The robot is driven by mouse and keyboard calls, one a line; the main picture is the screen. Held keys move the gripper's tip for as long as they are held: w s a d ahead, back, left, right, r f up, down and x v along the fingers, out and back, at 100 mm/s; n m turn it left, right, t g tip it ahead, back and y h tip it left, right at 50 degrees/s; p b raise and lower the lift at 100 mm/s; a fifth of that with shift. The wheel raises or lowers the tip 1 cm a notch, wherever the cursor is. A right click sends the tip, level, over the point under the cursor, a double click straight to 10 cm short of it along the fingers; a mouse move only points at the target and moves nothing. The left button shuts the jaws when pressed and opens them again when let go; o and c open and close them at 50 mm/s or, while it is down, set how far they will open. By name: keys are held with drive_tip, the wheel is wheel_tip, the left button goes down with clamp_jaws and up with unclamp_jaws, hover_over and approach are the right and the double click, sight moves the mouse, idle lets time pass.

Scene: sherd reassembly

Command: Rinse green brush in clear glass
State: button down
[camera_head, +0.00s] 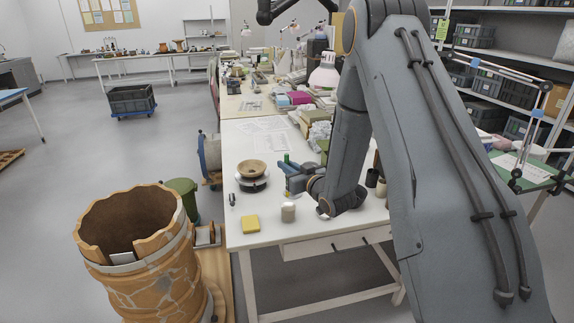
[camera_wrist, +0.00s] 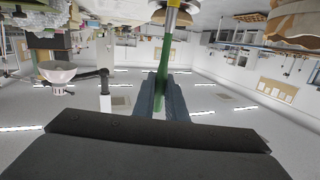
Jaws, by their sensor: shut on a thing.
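My gripper (camera_head: 290,176) is low over the white worktable (camera_head: 262,140), just right of a shallow brown bowl. In the wrist view my gripper (camera_wrist: 164,98) is shut on the handle of the green brush (camera_wrist: 165,55). The brush's metal ferrule (camera_wrist: 172,18) points to the top edge of that view, and its tip is not clear there. A small green piece, probably the brush handle, shows by the jaws in the head view. I cannot make out a clear glass in either view; my arm hides part of the table.
The brown bowl (camera_head: 252,168) sits on a dark round stand. A yellow sponge (camera_head: 250,223) and a small pale jar (camera_head: 288,212) stand near the front edge. Dark cups (camera_head: 372,178) stand right of my arm. A large cracked clay vessel (camera_head: 140,260) stands left of the table.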

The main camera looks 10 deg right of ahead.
drive_tip(key=shift+s+f+b, duration=0.2)
drive_tip(key=shift+f+b, duration=0.95)
drive_tip(key=shift+f, duration=0.85)
drive_tip(key=shift+s+f+b, duration=0.2)
drive_tip(key=shift+f+b, duration=0.95)
drive_tip(key=shift+f, duration=0.8)
drive_tip(key=shift+a, duration=0.1)
